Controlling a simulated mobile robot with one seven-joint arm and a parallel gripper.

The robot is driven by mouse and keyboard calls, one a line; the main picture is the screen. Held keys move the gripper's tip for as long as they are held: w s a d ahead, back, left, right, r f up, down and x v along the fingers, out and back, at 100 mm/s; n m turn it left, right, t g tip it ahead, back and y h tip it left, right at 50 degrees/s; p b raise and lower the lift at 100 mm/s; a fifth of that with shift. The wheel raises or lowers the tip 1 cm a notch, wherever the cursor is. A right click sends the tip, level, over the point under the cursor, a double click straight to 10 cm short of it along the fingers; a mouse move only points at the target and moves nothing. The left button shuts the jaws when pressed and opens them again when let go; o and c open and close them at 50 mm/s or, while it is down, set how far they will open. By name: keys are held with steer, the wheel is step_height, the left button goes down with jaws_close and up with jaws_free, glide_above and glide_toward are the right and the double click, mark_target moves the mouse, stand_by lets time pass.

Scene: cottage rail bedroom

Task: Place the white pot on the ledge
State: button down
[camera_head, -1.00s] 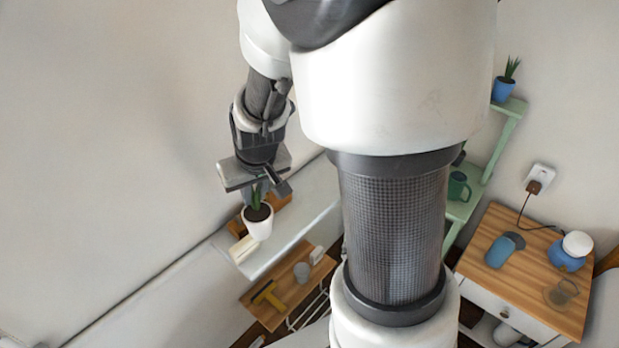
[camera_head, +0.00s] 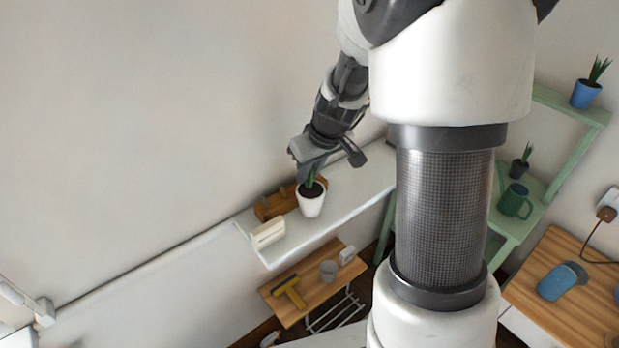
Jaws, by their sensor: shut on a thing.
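The white pot (camera_head: 311,204) holds dark soil and a green plant. It stands upright and overlaps the white ledge (camera_head: 345,212) on the wall. I cannot tell whether its base touches the ledge. My gripper (camera_head: 312,172) is directly above the pot, pointing down, and is shut on the potted plant. The fingers hide part of the leaves, and the exact grip point is not clear.
On the ledge, a brown wooden holder (camera_head: 272,206) is behind the pot and a cream block (camera_head: 268,233) at the front left. A wooden shelf (camera_head: 309,293) is below. A green shelf unit (camera_head: 540,190) and wooden-topped cabinet (camera_head: 580,268) stand right.

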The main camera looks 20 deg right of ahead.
steer(key=shift+f, duration=0.9)
steer(key=c, duration=1.6)
jaws_free()
steer(key=shift+c, duration=0.2)
